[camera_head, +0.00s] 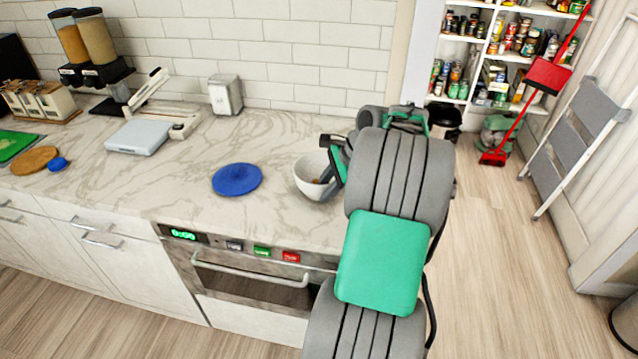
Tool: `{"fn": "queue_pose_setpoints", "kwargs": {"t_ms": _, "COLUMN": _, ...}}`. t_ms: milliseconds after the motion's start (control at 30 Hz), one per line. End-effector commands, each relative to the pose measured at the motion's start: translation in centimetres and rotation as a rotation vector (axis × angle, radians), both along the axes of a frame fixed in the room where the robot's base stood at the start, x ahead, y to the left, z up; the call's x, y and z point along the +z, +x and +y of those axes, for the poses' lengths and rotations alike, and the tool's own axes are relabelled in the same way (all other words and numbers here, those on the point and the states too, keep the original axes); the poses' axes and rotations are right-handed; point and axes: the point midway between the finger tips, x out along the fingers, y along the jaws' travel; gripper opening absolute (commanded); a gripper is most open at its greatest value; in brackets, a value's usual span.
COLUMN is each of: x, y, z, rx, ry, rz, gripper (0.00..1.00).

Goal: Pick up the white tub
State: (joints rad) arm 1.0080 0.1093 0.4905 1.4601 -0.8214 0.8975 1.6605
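A white, round, bowl-like tub (308,182) stands on the marble counter, right of the blue disc. Something brown and something blue-grey show inside it, too small to name. My gripper (331,158) is at the tub's right side, close above its rim. My own grey and green arm covers part of that area. Whether the fingers touch the tub, and how far apart they are, I cannot tell.
A blue disc (237,179) lies flat on the counter (270,215). A white scale-like device (140,136), a napkin dispenser (225,95) and cereal dispensers (95,45) stand farther left. An oven (245,275) is below. A stepladder (585,125) and red broom (525,105) stand at right.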

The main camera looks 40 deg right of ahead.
Motion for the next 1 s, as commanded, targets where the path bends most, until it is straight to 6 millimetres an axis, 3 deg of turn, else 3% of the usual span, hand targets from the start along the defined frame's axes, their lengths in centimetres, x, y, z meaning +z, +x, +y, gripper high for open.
{"fn": "queue_pose_setpoints", "kwargs": {"t_ms": 200, "x": -0.11, "y": 0.08, "z": 0.04, "rx": 0.001, "ry": -0.001, "rz": 0.0, "gripper": 0.29}}
{"fn": "queue_pose_setpoints", "kwargs": {"t_ms": 567, "x": -0.09, "y": 0.1, "z": 0.07, "rx": 0.002, "ry": -0.001, "rz": 0.0, "gripper": 0.0}}
{"fn": "queue_pose_setpoints", "kwargs": {"t_ms": 1000, "x": -0.11, "y": 0.08, "z": 0.09, "rx": 0.001, "ry": 0.0, "rz": 0.001, "gripper": 0.0}}
